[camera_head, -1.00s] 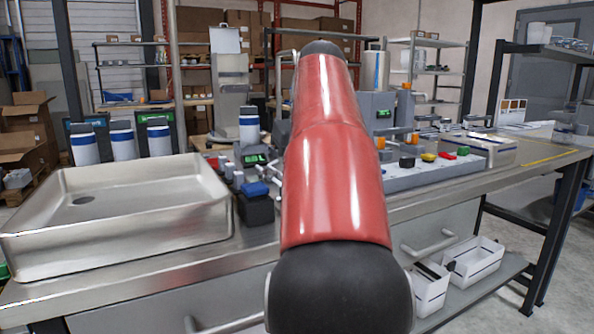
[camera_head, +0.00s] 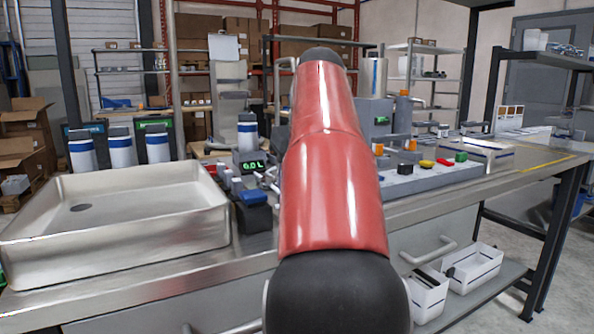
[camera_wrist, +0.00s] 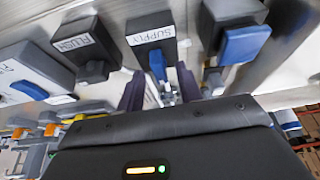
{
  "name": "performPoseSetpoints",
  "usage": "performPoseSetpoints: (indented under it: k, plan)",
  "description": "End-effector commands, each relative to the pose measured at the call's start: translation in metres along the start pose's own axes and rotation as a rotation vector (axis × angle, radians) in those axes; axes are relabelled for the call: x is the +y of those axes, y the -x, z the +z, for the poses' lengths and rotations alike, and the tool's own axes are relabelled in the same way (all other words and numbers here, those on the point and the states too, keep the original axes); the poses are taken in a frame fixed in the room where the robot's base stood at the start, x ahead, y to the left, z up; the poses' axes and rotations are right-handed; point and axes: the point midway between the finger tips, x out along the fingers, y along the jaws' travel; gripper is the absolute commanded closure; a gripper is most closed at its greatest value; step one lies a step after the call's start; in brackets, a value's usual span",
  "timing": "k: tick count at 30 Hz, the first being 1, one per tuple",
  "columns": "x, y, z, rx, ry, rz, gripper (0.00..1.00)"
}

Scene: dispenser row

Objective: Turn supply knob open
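The supply knob is a blue lever (camera_wrist: 157,65) on a dark box labelled SUPPLY (camera_wrist: 152,38) in the wrist view. My gripper (camera_wrist: 162,90) has its two dark fingers apart, one on each side of the lever's lower end. I see no clear contact between the fingers and the lever. The lever points down the picture, away from the label. In the head view my red and black arm covers the middle, and my gripper and the supply knob cannot be made out there.
A box labelled FLUSH (camera_wrist: 75,42) is left of the supply box; another blue-handled unit (camera_wrist: 243,42) is at right. In the head view, a metal sink (camera_head: 120,215) is left and a green-lit display (camera_head: 252,166) stands behind the blue-topped block (camera_head: 253,205).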

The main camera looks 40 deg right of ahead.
Motion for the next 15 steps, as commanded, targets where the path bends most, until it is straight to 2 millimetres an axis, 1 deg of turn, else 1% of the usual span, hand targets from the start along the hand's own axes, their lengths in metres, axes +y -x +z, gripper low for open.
performPoseSetpoints:
  k: [2, 10, 15]
  plan:
    - [0.001, 0.007, -0.001, 0.002, -0.001, 0.002, 0.65]
    - [0.001, 0.049, -0.001, 0.002, -0.001, 0.004, 0.65]
    - [0.001, 0.067, -0.001, 0.001, -0.002, 0.002, 0.65]
